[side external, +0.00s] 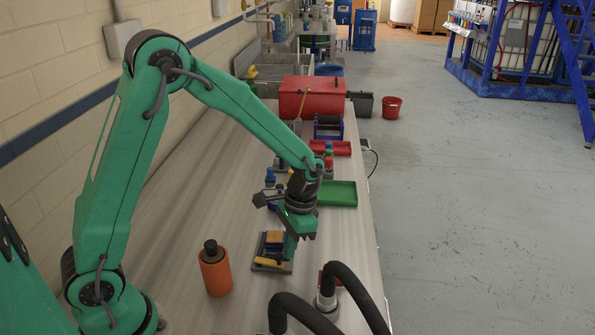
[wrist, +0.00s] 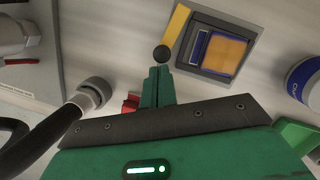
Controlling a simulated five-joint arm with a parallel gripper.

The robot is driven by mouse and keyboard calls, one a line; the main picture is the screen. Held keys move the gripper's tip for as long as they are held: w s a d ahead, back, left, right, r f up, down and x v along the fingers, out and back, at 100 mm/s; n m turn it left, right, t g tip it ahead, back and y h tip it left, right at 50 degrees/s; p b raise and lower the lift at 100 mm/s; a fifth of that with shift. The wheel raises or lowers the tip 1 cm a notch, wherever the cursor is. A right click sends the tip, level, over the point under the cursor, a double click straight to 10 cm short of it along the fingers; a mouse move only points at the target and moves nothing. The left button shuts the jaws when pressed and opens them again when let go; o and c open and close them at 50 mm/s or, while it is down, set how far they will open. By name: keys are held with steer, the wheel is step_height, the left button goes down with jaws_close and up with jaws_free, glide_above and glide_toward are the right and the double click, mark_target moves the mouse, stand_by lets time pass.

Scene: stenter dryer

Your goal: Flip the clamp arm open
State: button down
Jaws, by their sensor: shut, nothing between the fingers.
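The clamp is a small fixture with a dark grey base (wrist: 226,22) holding an orange block with blue edges (wrist: 212,52). Its yellow clamp arm (wrist: 178,24) lies beside the block in the wrist view and has a black ball knob (wrist: 163,53) at its near end. In the side view the yellow arm (side external: 268,262) is low at the front of the fixture. My green gripper (wrist: 158,72) is shut and empty, with its fingertips just by the knob; I cannot tell whether they touch. In the side view my gripper (side external: 289,251) hides part of the fixture's right side.
An orange cylinder with a black top (side external: 215,274) stands to the left of the fixture. Thick black hoses (side external: 345,280) rise at the front right. A green tray (side external: 337,194) and a red box (side external: 312,98) are farther back. The bench left of the fixture is mostly clear.

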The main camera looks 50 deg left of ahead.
steer(key=shift+s+d+m, duration=0.4)
steer(key=shift+s+m, duration=0.15)
steer(key=shift+m, duration=0.45)
steer(key=shift+s+d, duration=0.3)
steer(key=shift+s, duration=0.3)
steer(key=shift+s+d, duration=0.25)
steer(key=shift+s, duration=0.35)
steer(key=shift+w+a, duration=0.1)
steer(key=shift+a, duration=0.1)
steer(key=shift+a, duration=0.7)
steer(key=shift+w+d, duration=0.15)
steer(key=shift+w, duration=0.1)
